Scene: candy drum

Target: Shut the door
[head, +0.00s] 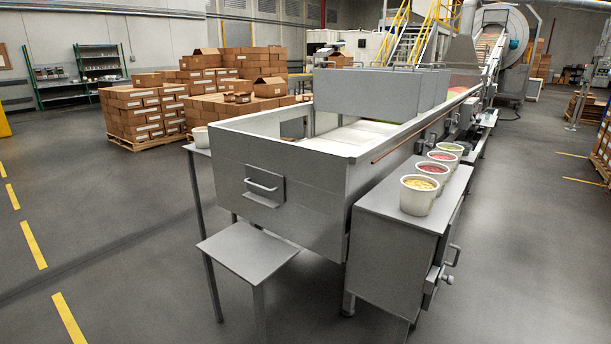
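A small grey hatch panel (264,192) with a bar handle is on the near end of the long metal machine (320,175). Its lower edge seems to stand out a little from the wall. A grey metal cabinet (385,245) stands beside the machine on the right. Handles and a latch (441,277) stick out from its right side, which I see only at a steep angle. I cannot tell whether a door there is open or shut. My gripper is not in view.
Several white buckets of candy, the nearest one yellow (419,195), stand on the cabinet. A low grey side table (248,248) is in front of the machine. Stacked boxes (135,115) stand at the back left. Floor is free at the left and right.

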